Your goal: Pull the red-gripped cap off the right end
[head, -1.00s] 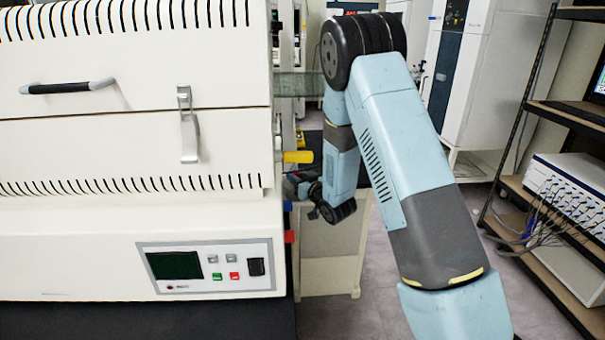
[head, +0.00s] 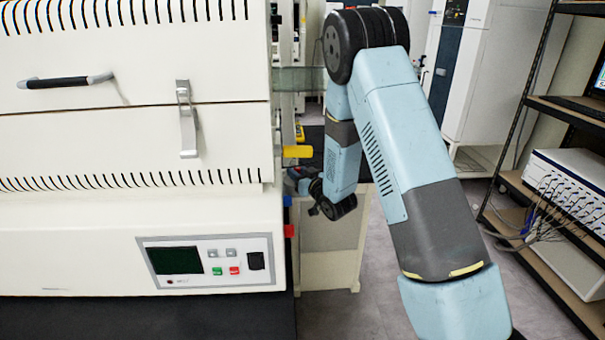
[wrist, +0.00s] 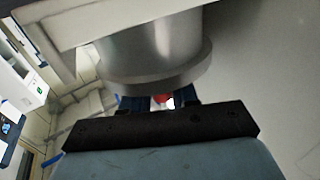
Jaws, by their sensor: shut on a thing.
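The white furnace-like machine (head: 140,140) fills the left of the head view. In the wrist view a grey metal round end piece (wrist: 155,60), which looks like the cap, hangs just above my gripper (wrist: 160,104). A small patch of the red grip (wrist: 162,97) shows between the two blue fingers, and my gripper is shut on it. Most of the grip is hidden by the fingers and the dark gripper body. In the head view my gripper is largely hidden behind the machine's right side and my wrist. Whether the cap is seated or apart from the tube cannot be told.
A shelf rack (head: 560,110) with a white instrument (head: 570,190) stands at the right.

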